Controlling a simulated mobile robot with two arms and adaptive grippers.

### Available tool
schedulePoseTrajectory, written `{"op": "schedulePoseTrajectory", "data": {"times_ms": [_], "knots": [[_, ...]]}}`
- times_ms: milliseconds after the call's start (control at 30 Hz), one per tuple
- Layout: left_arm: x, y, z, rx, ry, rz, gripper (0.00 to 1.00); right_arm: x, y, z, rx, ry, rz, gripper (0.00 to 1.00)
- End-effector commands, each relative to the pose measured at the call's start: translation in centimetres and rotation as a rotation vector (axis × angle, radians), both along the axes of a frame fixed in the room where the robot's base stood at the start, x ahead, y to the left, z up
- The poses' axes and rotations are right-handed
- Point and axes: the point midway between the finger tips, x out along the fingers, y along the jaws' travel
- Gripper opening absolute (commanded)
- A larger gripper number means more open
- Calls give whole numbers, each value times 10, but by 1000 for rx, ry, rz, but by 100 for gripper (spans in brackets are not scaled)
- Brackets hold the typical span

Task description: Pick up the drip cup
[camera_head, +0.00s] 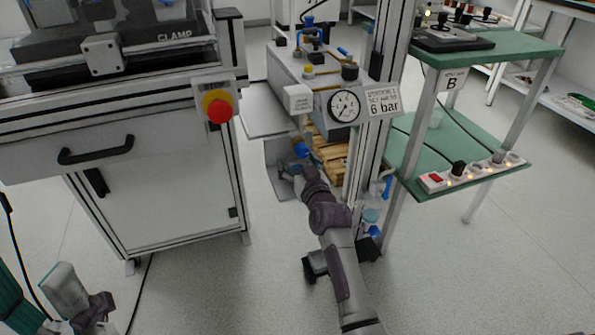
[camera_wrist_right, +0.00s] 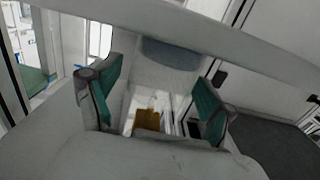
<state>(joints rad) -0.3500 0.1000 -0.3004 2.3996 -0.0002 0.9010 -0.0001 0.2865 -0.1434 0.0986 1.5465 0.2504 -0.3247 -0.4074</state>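I cannot clearly make out the drip cup. My right gripper (camera_head: 298,172) reaches down beside the lower part of the pressure station, close to a small blue part (camera_head: 301,150). In the right wrist view its two teal fingers stand well apart (camera_wrist_right: 160,88). A pale grey shape with a blue-grey curved band (camera_wrist_right: 170,54) shows between and beyond them; I cannot tell whether it is the cup. No contact with the fingers shows. My left gripper (camera_head: 92,309) is at the lower left edge of the head view, far from the station; its fingers are not clear.
The station has a pressure gauge (camera_head: 344,106) marked 6 bar. A wooden crate or pallet (camera_head: 333,160) stands beneath it. The clamp cabinet (camera_head: 165,195) is at left, the green shelf B (camera_head: 475,178) at right. A blue-topped item (camera_head: 370,215) stands by the post. Front floor is clear.

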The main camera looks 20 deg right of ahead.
Motion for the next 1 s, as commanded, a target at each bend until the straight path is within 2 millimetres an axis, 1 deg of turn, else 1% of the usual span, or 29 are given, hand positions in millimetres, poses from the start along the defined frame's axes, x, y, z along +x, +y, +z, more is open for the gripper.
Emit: {"op": "schedulePoseTrajectory", "data": {"times_ms": [33,200,300,567,667,767,800,933,967,1000], "knots": [[0,0,0,0,1,0,58,0,0,0,0,0,0,68],[0,0,0,0,1,0,58,0,0,0,0,0,0,40],[0,0,0,0,1,0,58,0,0,0,0,0,0,27],[0,0,2,0,2,-1,58,0,0,3,0,-1,0,26],[0,0,7,0,2,-1,58,0,0,10,0,-2,0,26],[0,0,16,1,2,0,58,0,0,22,-1,-3,0,26],[0,0,16,1,3,0,58,-8,-1,16,-2,2,0,26],[6,-2,25,11,33,1,58,-34,-1,18,-1,3,1,26],[10,-2,25,19,55,3,58,-38,-2,17,-2,2,0,26],[23,-5,22,43,129,10,58,-45,-2,17,-2,2,0,26]]}}
